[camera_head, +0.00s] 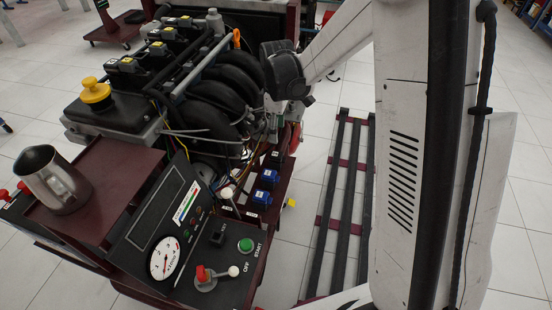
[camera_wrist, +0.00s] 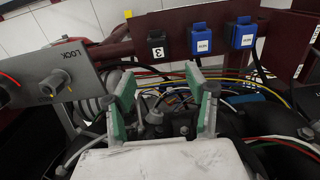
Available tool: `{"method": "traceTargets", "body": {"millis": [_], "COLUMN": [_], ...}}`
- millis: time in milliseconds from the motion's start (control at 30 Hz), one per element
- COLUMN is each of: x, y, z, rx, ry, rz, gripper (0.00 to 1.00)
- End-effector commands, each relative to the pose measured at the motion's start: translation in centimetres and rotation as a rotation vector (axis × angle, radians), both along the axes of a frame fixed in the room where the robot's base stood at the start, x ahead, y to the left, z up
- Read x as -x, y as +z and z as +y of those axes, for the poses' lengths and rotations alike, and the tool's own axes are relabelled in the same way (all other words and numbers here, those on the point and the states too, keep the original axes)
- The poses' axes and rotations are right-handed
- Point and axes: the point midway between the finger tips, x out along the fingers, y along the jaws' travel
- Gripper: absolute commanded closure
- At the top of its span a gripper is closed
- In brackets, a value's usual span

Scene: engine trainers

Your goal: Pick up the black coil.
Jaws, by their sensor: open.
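A small black block labelled 3 (camera_wrist: 157,47), which may be the black coil, is mounted on a dark red rail in the wrist view. It sits beyond my open, empty gripper (camera_wrist: 161,90), roughly in line with the gap between the green-padded fingers, and apart from them. In the head view, a dark block (camera_head: 276,157) sits on the same rail behind the blue blocks, partly hard to make out. Several black coil-like blocks with yellow labels (camera_head: 157,48) also stand on top of the engine. I cannot tell which one the task means.
Two blue blocks (camera_wrist: 200,40) (camera_wrist: 242,34) share the rail. Wires and hoses run close under my fingers. A grey LOCK panel (camera_wrist: 58,75) stands at left. The control panel (camera_head: 190,240), metal jug (camera_head: 52,180) and yellow cap (camera_head: 95,91) show in the head view.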

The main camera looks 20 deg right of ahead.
Motion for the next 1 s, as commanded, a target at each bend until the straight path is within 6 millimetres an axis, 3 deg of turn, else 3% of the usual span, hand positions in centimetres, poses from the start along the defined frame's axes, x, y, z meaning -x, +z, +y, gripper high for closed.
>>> {"method": "traceTargets", "body": {"millis": [300,667,1000], "x": [0.0,0.0,-0.2], "y": [-5.8,-7.9,-12.2], "z": [0.0,-0.2,-0.5], "rx": [0.001,0.0,0.0], "ry": [-0.001,-0.002,-0.002], "rz": [-0.001,-0.001,-0.001], "gripper": [0.49,0.49,0.49]}}
